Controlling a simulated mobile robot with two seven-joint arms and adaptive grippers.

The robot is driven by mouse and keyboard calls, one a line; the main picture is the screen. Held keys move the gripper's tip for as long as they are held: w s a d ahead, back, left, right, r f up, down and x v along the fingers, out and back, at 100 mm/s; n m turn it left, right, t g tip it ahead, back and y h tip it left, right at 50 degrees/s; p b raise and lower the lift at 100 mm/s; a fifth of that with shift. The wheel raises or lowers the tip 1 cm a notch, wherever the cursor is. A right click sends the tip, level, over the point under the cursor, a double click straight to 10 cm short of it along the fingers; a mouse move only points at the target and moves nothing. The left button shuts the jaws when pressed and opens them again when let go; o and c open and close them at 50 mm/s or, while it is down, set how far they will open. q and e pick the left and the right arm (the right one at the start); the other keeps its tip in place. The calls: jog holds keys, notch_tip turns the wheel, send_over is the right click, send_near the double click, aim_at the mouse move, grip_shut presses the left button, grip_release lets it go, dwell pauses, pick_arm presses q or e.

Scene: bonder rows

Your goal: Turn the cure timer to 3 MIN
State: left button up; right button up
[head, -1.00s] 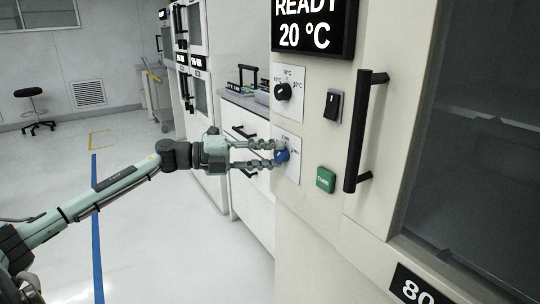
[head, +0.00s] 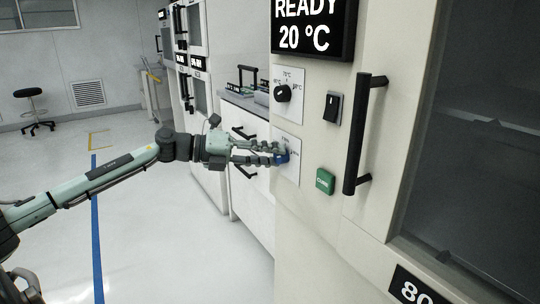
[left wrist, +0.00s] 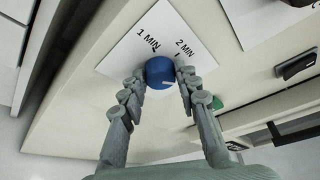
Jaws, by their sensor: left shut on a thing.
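The cure timer is a blue round knob (head: 282,158) on a white plate (head: 292,172) on the cream machine front. My left gripper (head: 272,154) comes in from the left and is shut on the knob. In the left wrist view the blue knob (left wrist: 160,73) sits between the two fingertips, with one finger on each side. The printed labels 1 MIN and 2 MIN show on the plate (left wrist: 178,24) past the knob. No 3 MIN label is readable, and I cannot tell where the knob points. My right gripper is not in view.
Above the timer is a black temperature knob (head: 283,93). To the right are a black rocker switch (head: 332,106), a green CURE button (head: 325,181) and a vertical black door handle (head: 362,134). The display (head: 312,27) reads READY 20 °C. Open floor (head: 150,250) lies left.

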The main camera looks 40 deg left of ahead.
pick_arm(q)
jog(key=o, duration=1.2)
jog(key=shift+c, duration=0.2)
jog(key=shift+s+a, duration=0.4)
jog(key=shift+s, duration=0.1)
jog(key=v, duration=1)
jog(key=shift+s+a+r, duration=0.2)
jog(key=shift+s+a, duration=0.05)
